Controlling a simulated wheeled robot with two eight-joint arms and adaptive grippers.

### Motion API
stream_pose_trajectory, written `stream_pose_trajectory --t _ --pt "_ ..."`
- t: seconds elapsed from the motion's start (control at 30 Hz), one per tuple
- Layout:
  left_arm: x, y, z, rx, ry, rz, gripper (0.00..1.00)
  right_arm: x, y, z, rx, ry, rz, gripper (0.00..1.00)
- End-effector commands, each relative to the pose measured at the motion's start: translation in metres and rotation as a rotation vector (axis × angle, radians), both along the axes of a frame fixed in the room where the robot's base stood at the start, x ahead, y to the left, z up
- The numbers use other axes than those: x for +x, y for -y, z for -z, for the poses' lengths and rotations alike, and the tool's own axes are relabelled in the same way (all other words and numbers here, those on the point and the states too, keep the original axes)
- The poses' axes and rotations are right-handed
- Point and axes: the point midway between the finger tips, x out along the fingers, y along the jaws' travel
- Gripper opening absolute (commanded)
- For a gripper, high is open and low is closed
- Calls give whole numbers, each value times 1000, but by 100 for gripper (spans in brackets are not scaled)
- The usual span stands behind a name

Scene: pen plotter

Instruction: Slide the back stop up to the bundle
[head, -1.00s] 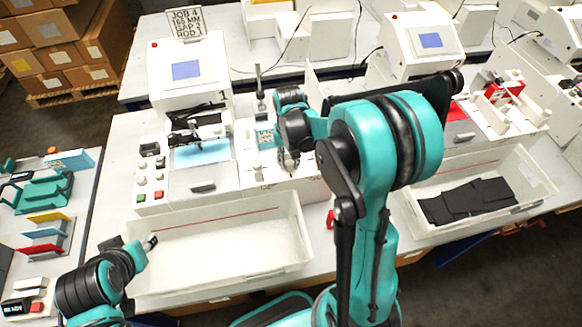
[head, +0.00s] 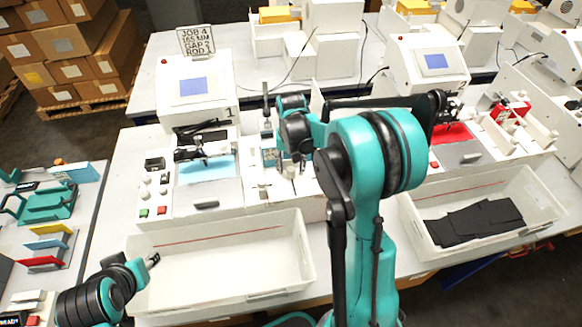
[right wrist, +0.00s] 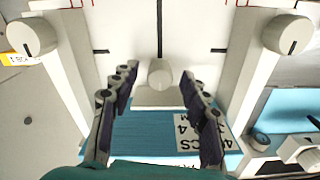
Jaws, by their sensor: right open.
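The back stop (right wrist: 165,98) appears to be the white block with a round knob, in the middle of the right wrist view. It lies between two white side rails. The bundle (right wrist: 150,130) is blue with a printed white label, at the near side of the block; I cannot tell whether they touch. My right gripper (right wrist: 158,80) is open, with one finger on each side of the knob. My left gripper (head: 152,260) hangs at the lower left, its jaw state unclear.
Round white knobs (right wrist: 32,34) stand on the rails on both sides. A white machine (head: 196,92) with a screen stands to the left. An empty white bin (head: 215,262) lies in front, and another bin (head: 420,245) with black sheets is at the right.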

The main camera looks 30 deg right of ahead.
Motion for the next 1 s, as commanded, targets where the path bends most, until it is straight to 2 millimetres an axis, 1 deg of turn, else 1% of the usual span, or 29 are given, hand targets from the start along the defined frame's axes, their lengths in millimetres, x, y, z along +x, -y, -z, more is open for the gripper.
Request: stream_pose_trajectory --t 0.07,0.17,0.4,0.5,0.6,0.73,1.0 --pt "0 0 0 0 0 0 40 0 0 -7 0 0 0 46" --pt "0 0 0 0 0 0 40 0 0 -23 0 0 0 46" --pt "0 0 0 0 0 0 40 0 0 -76 0 0 0 46" --pt "0 0 0 0 0 0 40 0 0 -95 0 0 0 46" --pt "0 0 0 0 0 0 40 0 0 -108 0 0 0 46" --pt "0 0 0 0 0 0 40 0 0 -117 0 0 0 46" --pt "0 0 0 0 0 0 40 0 0 -118 0 0 0 46"
